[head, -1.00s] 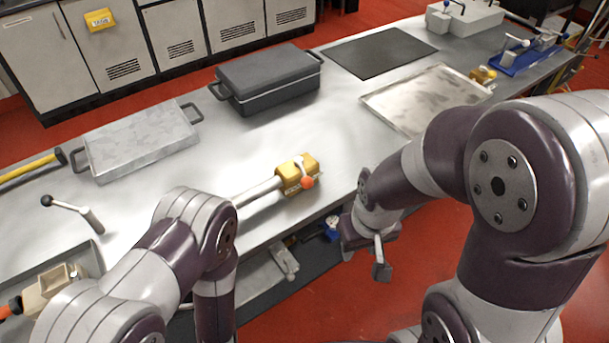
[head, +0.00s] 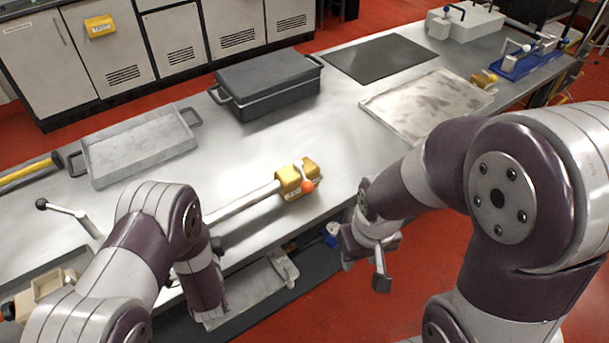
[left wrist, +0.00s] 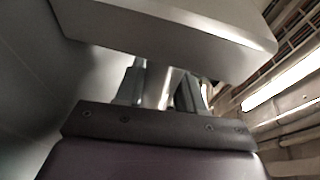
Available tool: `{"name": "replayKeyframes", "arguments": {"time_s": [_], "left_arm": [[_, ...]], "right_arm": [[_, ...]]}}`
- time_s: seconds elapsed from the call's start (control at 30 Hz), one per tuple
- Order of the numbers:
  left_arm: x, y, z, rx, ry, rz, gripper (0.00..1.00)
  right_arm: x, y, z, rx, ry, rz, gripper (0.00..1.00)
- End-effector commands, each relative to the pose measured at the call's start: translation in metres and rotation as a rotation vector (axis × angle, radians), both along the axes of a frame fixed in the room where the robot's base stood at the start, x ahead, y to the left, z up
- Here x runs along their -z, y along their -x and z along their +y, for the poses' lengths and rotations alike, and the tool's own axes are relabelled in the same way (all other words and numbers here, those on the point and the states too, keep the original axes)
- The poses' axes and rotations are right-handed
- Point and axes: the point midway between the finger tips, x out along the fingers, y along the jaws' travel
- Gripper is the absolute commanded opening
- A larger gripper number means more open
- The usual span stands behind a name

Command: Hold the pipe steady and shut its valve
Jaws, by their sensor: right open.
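The pipe (head: 243,203) is a pale rod lying at an angle on the bench near its front edge. Its left part is hidden behind my left arm. At its right end is a yellow valve body (head: 290,184) with a short lever ending in an orange knob (head: 307,186); the lever points towards the front edge, roughly across the pipe. My right gripper (head: 368,262) is open and empty, off the front edge, right of the valve. My left gripper (left wrist: 162,90) shows in the left wrist view, a pale cylinder between its fingers; I cannot tell whether they grip it.
A grey tray (head: 188,145), a dark lidded box (head: 238,104), a black mat (head: 350,58) and a shallow metal tray (head: 368,103) stand behind. A lever with a black knob (head: 42,204) is at the left. The bench between the valve and the box is clear.

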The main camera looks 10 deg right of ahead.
Motion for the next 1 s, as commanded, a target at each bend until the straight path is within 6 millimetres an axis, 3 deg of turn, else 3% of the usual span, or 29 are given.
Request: {"name": "replayKeyframes", "arguments": {"time_s": [1.0], "left_arm": [[0.0050,0.0006,-0.0001,0.000,0.001,0.002,0.00]], "right_arm": [[0.0026,0.0000,0.0000,0.000,0.000,0.000,0.43]]}}
